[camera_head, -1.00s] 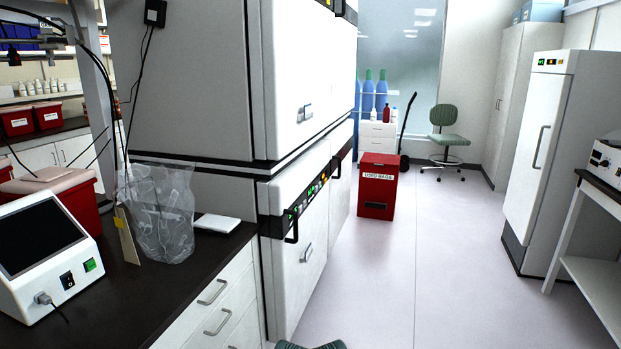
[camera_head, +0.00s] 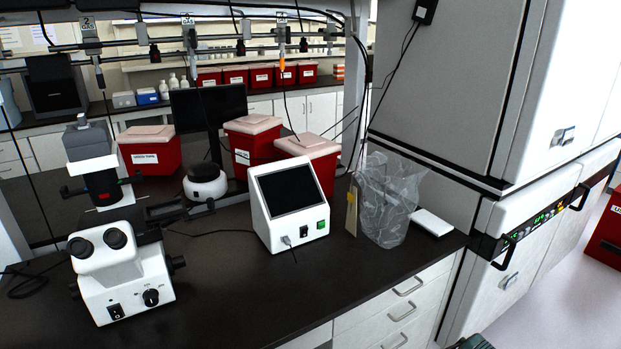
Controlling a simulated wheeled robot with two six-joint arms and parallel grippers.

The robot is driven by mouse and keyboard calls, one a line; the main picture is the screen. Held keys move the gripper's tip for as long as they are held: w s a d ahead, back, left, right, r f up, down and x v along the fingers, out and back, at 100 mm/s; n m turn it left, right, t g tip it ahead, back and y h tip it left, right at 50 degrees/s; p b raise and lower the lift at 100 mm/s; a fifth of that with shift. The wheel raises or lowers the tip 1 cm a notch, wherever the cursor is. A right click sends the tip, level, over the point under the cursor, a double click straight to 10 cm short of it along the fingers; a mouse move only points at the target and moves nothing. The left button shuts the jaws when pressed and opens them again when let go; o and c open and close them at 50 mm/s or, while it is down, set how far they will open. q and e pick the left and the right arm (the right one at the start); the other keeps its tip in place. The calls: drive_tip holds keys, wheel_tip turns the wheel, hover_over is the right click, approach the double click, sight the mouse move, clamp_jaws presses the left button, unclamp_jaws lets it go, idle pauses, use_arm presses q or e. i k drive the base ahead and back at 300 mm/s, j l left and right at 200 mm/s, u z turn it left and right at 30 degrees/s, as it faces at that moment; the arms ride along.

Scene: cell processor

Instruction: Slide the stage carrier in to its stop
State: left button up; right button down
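A white microscope (camera_head: 122,270) with two black eyepieces stands at the left of the dark bench. Behind its eyepieces are a dark stage area and a grey and black upright head (camera_head: 90,150). Black parts (camera_head: 165,212) reach out to the right of the microscope at stage height. I cannot clearly make out the stage carrier or its stop, or tell how far in it sits.
A white box with a dark screen (camera_head: 288,205), a clear plastic bag (camera_head: 388,205) and red bins (camera_head: 152,152) stand on the bench (camera_head: 225,290). Thin cables hang and lie around the microscope. The bench front between microscope and screen box is clear. A tall white cabinet (camera_head: 465,80) stands right.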

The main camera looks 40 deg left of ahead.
sight(184, 212)
drive_tip(key=u, duration=2.35)
